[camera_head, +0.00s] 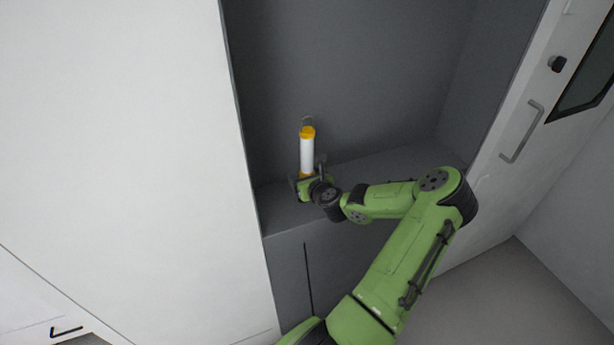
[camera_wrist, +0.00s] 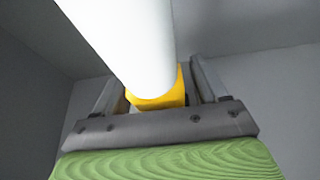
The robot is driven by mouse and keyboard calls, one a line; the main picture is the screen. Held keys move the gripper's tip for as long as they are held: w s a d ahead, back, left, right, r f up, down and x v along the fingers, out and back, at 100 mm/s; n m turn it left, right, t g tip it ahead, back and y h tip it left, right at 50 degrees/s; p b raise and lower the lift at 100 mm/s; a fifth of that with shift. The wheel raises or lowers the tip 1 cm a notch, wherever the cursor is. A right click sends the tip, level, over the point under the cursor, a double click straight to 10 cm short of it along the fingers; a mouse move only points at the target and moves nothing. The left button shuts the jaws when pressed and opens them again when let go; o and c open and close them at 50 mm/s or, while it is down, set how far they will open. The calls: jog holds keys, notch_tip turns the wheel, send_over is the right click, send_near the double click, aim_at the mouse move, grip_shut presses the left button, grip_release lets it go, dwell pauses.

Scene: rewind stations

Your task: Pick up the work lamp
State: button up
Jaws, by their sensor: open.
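The work lamp (camera_head: 307,152) stands upright on the grey shelf in a recess, with a white tube, yellow ends and a wire hook on top. My gripper (camera_head: 308,180) is at its lower part, and hides some of the base. In the wrist view the lamp's white tube (camera_wrist: 128,40) and yellow base (camera_wrist: 160,93) show between the two fingers of my gripper (camera_wrist: 155,85). The fingers are open, one on each side of the base. I cannot tell whether either finger touches it.
The grey shelf (camera_head: 400,158) is clear to the right of the lamp. A white panel (camera_head: 120,150) bounds the recess on the left. A white door with a grey handle (camera_head: 522,131) stands on the right. The recess's back wall (camera_head: 350,70) is behind the lamp.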

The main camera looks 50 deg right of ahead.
grip_shut()
jog(key=shift+r, duration=0.1)
